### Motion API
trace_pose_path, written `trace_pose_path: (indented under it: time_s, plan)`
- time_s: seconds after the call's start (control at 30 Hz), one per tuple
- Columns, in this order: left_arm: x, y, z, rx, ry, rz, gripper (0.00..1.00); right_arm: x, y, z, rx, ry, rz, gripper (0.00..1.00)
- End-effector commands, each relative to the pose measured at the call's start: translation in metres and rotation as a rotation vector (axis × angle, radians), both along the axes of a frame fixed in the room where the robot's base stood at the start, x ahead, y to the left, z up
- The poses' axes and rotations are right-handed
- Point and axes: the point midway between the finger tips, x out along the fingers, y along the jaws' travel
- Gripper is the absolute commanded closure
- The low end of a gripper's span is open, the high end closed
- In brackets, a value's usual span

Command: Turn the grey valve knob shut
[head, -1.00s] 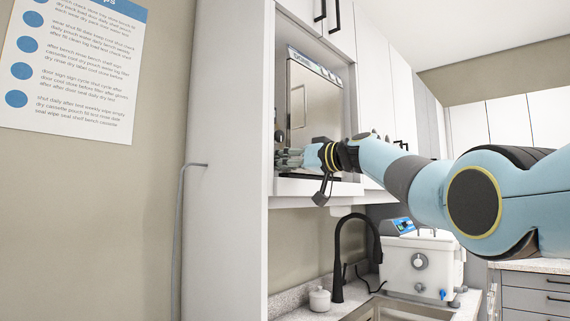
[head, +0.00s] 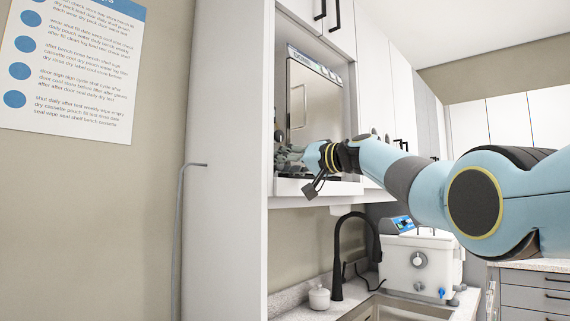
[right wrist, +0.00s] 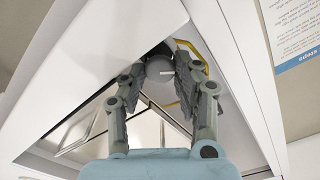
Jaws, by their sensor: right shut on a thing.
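The grey valve knob (right wrist: 160,68) shows in the right wrist view as a round knob with a pale pointer line, with a yellow line (right wrist: 205,58) curving behind it. My right gripper (right wrist: 165,62) has its two fingers on either side of the knob and is shut on it. In the head view my right gripper (head: 288,161) reaches into the wall cabinet recess, low in front of the steel-doored autoclave (head: 315,100). The knob is hidden there behind the fingers. My left gripper is in neither view.
A white cabinet side panel (head: 228,130) stands close left of my gripper. Below are a black tap (head: 338,265), a small white jar (head: 319,298) and a white bench unit (head: 420,265) with its own dial. A printed sign (head: 70,60) hangs at left.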

Motion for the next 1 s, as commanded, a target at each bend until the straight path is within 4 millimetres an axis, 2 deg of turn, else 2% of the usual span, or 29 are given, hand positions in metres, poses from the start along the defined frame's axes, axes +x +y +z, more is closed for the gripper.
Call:
trace_pose_path:
  time_s: [0.23, 0.27, 0.4, 0.43, 0.77, 1.0]
  plan:
    - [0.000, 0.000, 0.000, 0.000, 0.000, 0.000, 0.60, 0.000, -0.001, 0.000, 0.000, 0.000, -0.001, 1.00]
    - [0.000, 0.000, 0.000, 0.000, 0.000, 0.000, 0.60, 0.000, -0.001, -0.001, 0.000, 0.000, -0.001, 0.68]
    - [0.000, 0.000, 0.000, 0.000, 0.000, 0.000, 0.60, 0.000, 0.000, 0.000, -0.001, 0.000, -0.001, 0.49]
    - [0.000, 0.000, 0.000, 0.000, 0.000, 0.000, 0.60, 0.000, 0.000, 0.000, -0.001, 0.000, -0.001, 0.47]
    - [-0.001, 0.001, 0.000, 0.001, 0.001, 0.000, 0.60, -0.001, -0.002, 0.000, 0.000, -0.001, -0.001, 0.47]
    - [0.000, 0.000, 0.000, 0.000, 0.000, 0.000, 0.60, -0.016, -0.018, 0.000, 0.000, -0.004, -0.001, 0.47]
